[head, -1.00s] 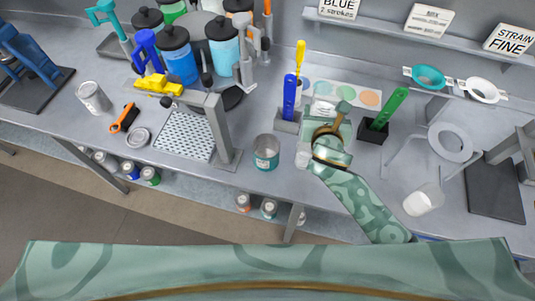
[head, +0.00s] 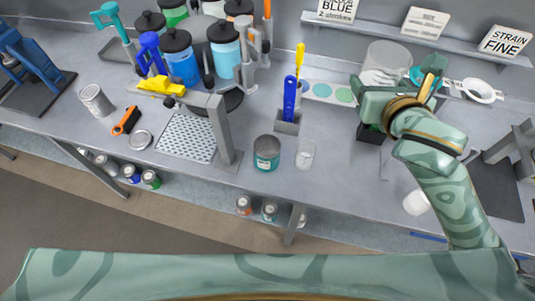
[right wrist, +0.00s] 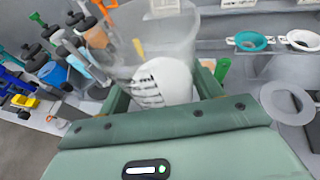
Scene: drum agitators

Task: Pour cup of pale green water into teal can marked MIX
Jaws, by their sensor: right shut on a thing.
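My right gripper (head: 384,106) is at the right of the bench, above the dark block area, shut on a large clear cup (head: 388,56). The cup also fills the upper middle of the right wrist view (right wrist: 125,45), where a white patch with dark lines shows on or through it. I cannot tell its liquid level or colour. The teal can (head: 266,155) stands upright and open on the bench, left of and apart from my gripper; its label is too small to read. A small clear cup (head: 305,153) stands just right of the can. My left gripper is not in view.
A blue-handled tool in a grey holder (head: 287,126) stands behind the can. A grey post (head: 225,130) and perforated tray (head: 185,137) are to its left. Teal and white strainers (head: 481,91) hang at the back right. A white cup (head: 416,202) is near the front edge.

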